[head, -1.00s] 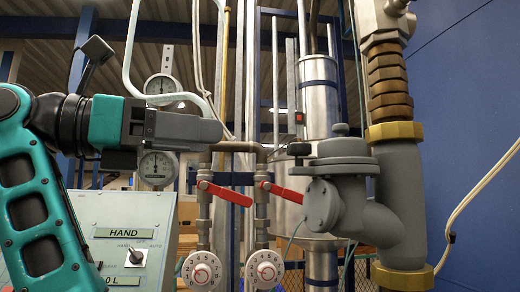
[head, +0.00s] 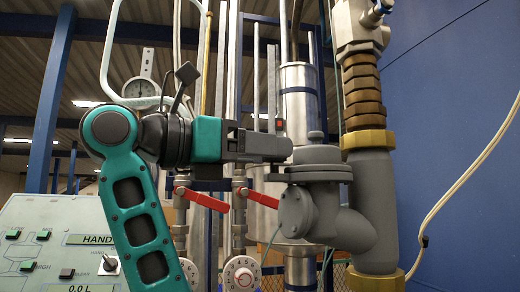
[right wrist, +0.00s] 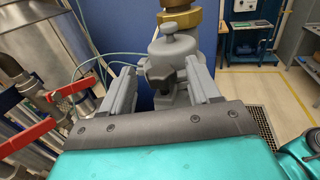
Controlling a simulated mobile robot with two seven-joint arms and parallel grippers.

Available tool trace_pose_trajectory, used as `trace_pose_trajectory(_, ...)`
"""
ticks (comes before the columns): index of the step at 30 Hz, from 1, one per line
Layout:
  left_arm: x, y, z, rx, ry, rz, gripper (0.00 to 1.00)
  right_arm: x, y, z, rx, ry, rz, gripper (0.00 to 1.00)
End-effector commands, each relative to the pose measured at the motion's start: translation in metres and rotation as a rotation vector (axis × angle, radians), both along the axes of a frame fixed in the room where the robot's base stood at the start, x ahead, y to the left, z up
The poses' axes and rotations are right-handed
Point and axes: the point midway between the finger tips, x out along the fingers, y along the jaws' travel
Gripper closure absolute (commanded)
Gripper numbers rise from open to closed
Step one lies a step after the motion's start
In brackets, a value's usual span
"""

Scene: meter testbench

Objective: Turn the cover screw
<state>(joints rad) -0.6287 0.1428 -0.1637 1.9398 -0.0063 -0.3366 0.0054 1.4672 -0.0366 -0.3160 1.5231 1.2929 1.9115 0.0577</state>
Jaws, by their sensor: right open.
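A dark, star-shaped knob, which I take as the cover screw (right wrist: 164,70), faces my gripper on the side of the grey valve body (head: 325,205). A small grey knob (head: 316,137) stands on top of the valve's round lid; it also shows in the right wrist view (right wrist: 168,28). My right gripper (head: 288,150) is at the left edge of the lid. In the right wrist view its two fingers (right wrist: 160,72) are apart, with the dark knob between and just beyond their tips. Contact cannot be told. The gripper hides the dark knob in the head view. My left gripper is not seen.
Two red lever handles (head: 205,199) (head: 259,197) are on pipes below my right arm. A control panel (head: 55,240) stands at lower left. A brass-ringed pipe (head: 370,140) rises beside the valve. A blue wall (head: 450,90) is to the right.

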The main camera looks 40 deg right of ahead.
Motion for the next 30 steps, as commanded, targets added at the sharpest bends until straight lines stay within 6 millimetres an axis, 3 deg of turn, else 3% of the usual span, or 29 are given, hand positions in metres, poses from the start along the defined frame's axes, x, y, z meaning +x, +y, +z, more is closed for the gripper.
trace_pose_trajectory(6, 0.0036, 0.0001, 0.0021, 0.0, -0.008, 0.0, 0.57, 0.0001, -0.0001, -0.0001, 0.0, 0.0, 0.0, 0.39)
trace_pose_trajectory(23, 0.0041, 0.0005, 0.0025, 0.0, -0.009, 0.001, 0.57, 0.0001, 0.0002, 0.0, 0.001, 0.0, 0.0, 0.93)
trace_pose_trajectory(30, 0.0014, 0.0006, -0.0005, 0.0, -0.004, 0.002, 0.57, -0.0002, 0.0007, -0.0007, 0.002, -0.001, 0.02, 0.94)
